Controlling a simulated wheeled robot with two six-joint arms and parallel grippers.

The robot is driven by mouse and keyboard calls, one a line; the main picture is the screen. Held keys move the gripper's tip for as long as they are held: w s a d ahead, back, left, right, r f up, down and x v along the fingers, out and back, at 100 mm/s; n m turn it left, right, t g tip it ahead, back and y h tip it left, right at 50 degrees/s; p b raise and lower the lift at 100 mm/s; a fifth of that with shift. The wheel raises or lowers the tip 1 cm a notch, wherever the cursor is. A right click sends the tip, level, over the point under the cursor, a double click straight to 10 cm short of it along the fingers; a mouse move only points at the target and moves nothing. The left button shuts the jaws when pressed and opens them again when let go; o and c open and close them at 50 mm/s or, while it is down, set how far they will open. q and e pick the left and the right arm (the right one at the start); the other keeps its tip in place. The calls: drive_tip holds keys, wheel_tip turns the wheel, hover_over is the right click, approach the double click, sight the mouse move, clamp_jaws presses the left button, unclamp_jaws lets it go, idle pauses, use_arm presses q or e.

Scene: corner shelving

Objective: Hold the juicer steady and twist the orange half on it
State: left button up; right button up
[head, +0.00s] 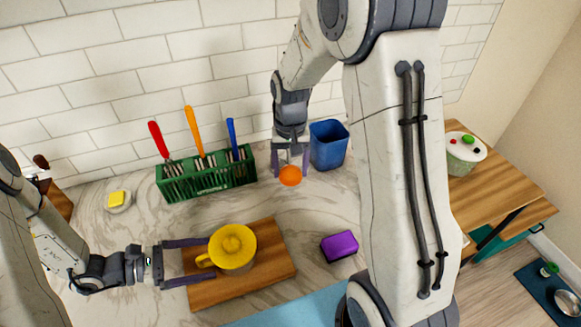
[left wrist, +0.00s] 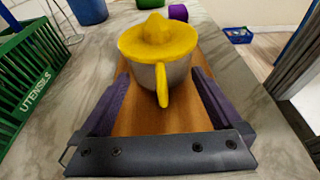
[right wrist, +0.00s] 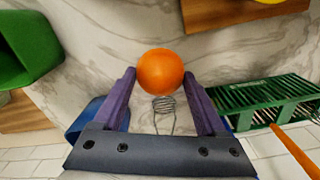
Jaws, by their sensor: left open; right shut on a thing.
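The juicer (head: 232,247) has a yellow ridged top on a grey cup with a yellow handle. It stands upright on a wooden board (head: 205,293). My left gripper (head: 207,260) is open, its fingers reaching either side of the handle. The left wrist view shows the juicer (left wrist: 160,45) ahead, with a gap to each finger. My right gripper (head: 290,170) is shut on the orange half (head: 290,177), holding it behind and right of the juicer, near the blue bin. The orange half (right wrist: 160,70) looks round in the right wrist view; its cut face is hidden.
A green utensil rack (head: 207,180) with colored handles stands by the tiled wall. A blue bin (head: 328,146) is right of the orange. A purple block (head: 339,246) lies right of the board. A yellow block on a dish (head: 118,202) is at left.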

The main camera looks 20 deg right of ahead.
use_arm(q)
drive_tip(key=shift+b+x, duration=0.75)
drive_tip(key=shift+x, duration=1.95)
use_arm(e)
drive_tip(key=shift+f, duration=0.85)
use_arm(q)
clamp_jaws()
use_arm(e)
drive_tip(key=s+a+r+n, duration=0.3)
drive_tip(key=s+a, duration=0.2)
drive_tip(key=a, duration=0.3)
drive_tip(key=n, duration=0.3)
hover_over(254, 236)
drive_tip(key=shift+f, duration=2.15)
